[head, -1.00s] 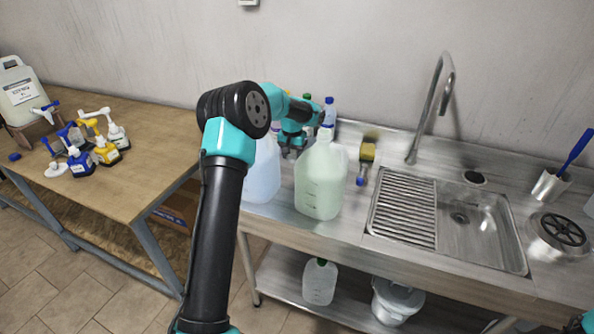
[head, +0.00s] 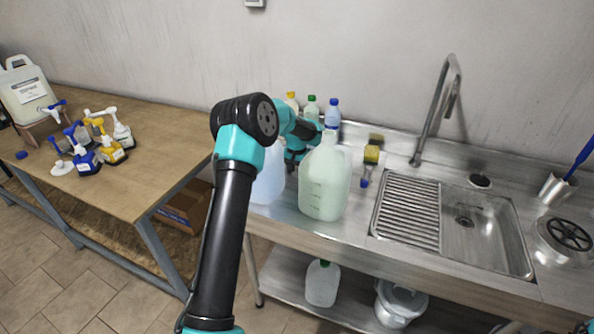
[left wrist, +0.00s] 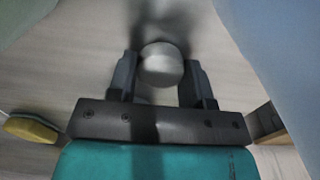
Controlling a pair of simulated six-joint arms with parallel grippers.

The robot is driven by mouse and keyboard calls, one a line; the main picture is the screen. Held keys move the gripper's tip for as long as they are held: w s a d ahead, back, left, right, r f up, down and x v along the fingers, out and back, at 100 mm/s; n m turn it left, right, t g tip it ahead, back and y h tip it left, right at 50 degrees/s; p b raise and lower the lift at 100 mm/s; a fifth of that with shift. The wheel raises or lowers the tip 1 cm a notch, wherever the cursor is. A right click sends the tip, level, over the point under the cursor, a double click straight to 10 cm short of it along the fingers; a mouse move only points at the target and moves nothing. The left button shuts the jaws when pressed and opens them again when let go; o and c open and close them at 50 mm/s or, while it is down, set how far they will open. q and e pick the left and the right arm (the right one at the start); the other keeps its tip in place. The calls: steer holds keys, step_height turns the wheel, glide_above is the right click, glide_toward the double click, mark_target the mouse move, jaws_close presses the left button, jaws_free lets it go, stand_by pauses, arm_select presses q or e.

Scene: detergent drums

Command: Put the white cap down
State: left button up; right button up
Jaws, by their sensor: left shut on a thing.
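The white cap (left wrist: 161,65) shows in the left wrist view, round and pale, between the two dark fingers of my left gripper (left wrist: 160,75). The gripper is shut on it, over the steel counter. In the head view my left gripper (head: 294,158) is among the bottles, partly behind the pale green drum (head: 325,185), and the cap is hidden there. A pale blue drum (head: 268,182) stands left of the green one, partly behind my arm. I cannot tell whether the cap touches the counter. My right gripper is not in view.
Several small bottles, one blue-capped (head: 332,114), stand against the back wall. A yellow brush (head: 371,156) lies right of the green drum, left of the sink (head: 470,225). A wooden table (head: 150,160) with pump bottles is at the left.

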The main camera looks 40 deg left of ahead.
mark_target(297, 171)
arm_select(q)
steer(key=o, duration=0.9)
steer(key=shift+f, duration=0.1)
step_height(297, 171, up, 12)
steer(key=shift+r, duration=0.15)
stand_by(0.6)
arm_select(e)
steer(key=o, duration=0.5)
